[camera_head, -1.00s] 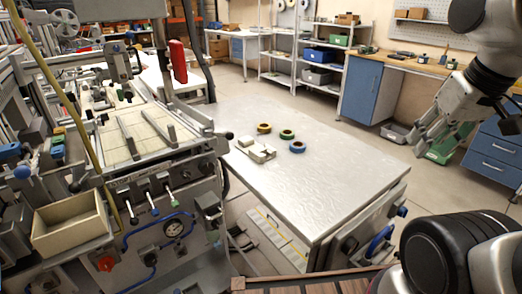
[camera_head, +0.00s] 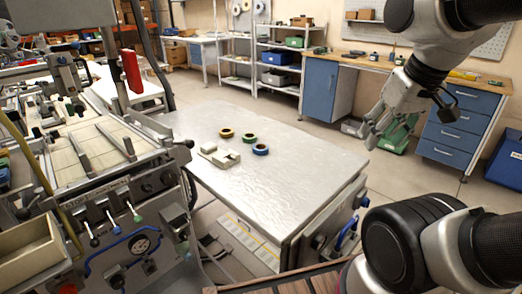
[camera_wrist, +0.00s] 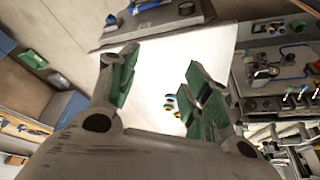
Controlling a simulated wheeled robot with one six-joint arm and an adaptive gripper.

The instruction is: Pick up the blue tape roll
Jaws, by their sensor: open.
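The blue tape roll (camera_head: 260,149) lies flat on the grey metal table (camera_head: 290,190), the nearest and rightmost of three rolls. A green roll (camera_head: 249,138) and a yellow roll (camera_head: 226,133) lie beyond it to the left. A pale block-like fixture (camera_head: 219,155) sits left of the blue roll. My gripper (camera_head: 375,128) is raised to the right, well apart from the rolls. In the wrist view, its green-padded fingers (camera_wrist: 160,90) are spread and empty, with the small rolls between them in the distance.
A machine with levers and a wooden bin (camera_head: 30,250) stands at the left. Shelves (camera_head: 280,75) and a blue-drawer workbench (camera_head: 455,130) line the back. Most of the tabletop is clear.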

